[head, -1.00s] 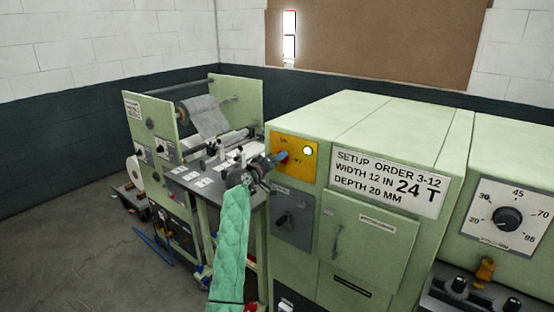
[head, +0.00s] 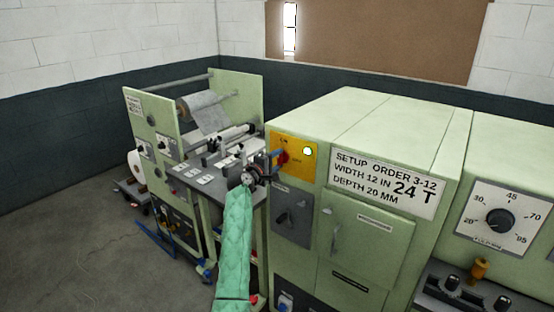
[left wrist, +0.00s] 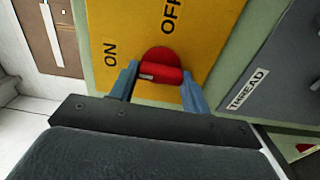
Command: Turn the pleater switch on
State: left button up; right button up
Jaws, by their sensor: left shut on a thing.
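The pleater switch is a red knob (left wrist: 160,67) on a yellow panel (left wrist: 205,45) marked ON and OFF. In the left wrist view my left gripper (left wrist: 158,88) has its blue fingers on either side of the knob, shut on it. The knob's bar has a white mark at its left end, on the ON side. In the head view the yellow panel (head: 298,166) is on the green machine's left face, with my left gripper (head: 277,157) at its left edge, partly covering the knob. A round pale lamp (head: 308,151) on the panel looks lit. My right gripper is not in view.
Below the panel is a grey plate (head: 291,217) with a dark switch. A setup order sign (head: 388,182) is to the right, and a dial (head: 500,219) is at the far right. A roll stand (head: 236,110) with grey sheet stands behind left.

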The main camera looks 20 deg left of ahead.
pick_arm(q)
jog(key=shift+a, duration=0.1)
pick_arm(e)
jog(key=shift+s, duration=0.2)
pick_arm(q)
jog(key=o, duration=1)
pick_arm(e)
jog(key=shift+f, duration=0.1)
pick_arm(q)
jog(key=b+v, duration=0.3)
jog(key=v, duration=0.4)
jog(key=shift+s+a, duration=0.15)
jog(key=shift+s, duration=0.2)
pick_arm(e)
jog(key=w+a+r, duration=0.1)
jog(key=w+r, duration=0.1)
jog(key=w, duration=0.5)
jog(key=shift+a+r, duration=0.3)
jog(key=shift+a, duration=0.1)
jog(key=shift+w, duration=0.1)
